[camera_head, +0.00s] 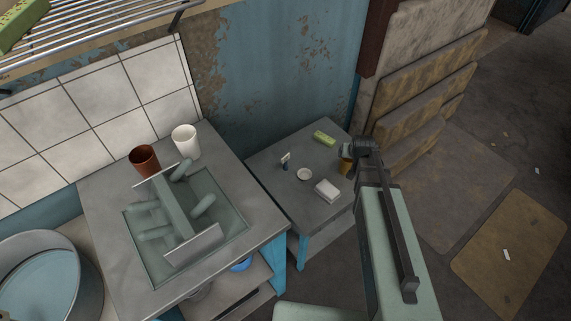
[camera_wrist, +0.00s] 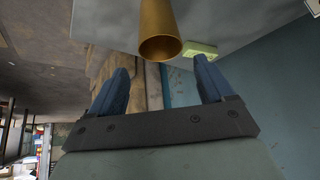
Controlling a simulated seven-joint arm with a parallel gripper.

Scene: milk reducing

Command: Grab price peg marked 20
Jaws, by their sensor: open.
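A small upright thing with a white tag and a blue foot (camera_head: 285,161) stands on the small grey table (camera_head: 262,161) in the head view. It may be the price peg; a number 20 cannot be read on it. My gripper (camera_wrist: 161,66) is open, its two blue fingers apart with nothing between them in the wrist view. In the head view the end of my arm is at the table's right edge, right of the tagged thing and apart from it. The tagged thing cannot be made out in the wrist view.
A brass cylinder (camera_head: 345,161) stands close by my gripper and shows just beyond the fingers (camera_wrist: 160,40). A green block (camera_head: 324,138), a white dish (camera_head: 304,175) and a white box (camera_head: 327,190) share the small table. A sink counter (camera_head: 100,195) stands left.

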